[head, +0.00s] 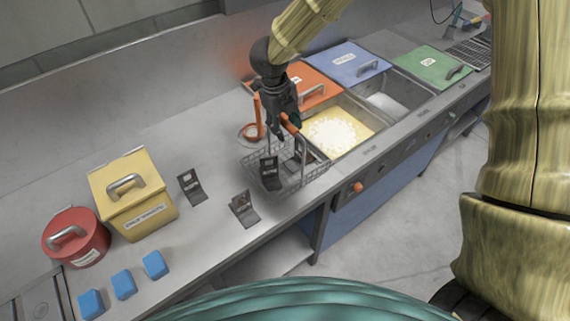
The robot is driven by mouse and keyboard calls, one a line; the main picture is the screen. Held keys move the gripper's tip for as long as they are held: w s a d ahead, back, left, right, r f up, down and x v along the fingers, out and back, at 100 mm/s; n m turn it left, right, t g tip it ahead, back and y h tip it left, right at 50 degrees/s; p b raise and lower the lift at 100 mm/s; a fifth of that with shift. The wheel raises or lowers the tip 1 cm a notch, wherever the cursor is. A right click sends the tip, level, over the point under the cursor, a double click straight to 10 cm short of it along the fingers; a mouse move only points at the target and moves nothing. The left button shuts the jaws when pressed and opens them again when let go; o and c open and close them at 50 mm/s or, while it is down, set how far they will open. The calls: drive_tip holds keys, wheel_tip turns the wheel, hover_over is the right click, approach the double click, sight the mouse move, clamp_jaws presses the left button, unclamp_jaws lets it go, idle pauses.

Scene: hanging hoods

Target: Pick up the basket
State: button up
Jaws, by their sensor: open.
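A wire basket (316,172) sits on the metal counter, left of an open vat with pale yellow content. The basket has an orange handle (291,123) that rises toward the vat side. My gripper (281,132) is open and points down right at the handle, over the basket's back part. Whether the fingers touch the handle or straddle it cannot be told. A dark folded card (269,173) shows at the basket, and part of the basket is hidden behind my gripper.
An upright orange stick on a ring base (256,118) stands close left of my gripper. The open vat (358,120) lies to the right. Dark cards (243,209), a yellow box (134,196), a red pot (76,238) and blue blocks (122,284) stand on the left.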

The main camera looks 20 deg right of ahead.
clamp_jaws()
drive_tip(key=shift+w+r, duration=0.15)
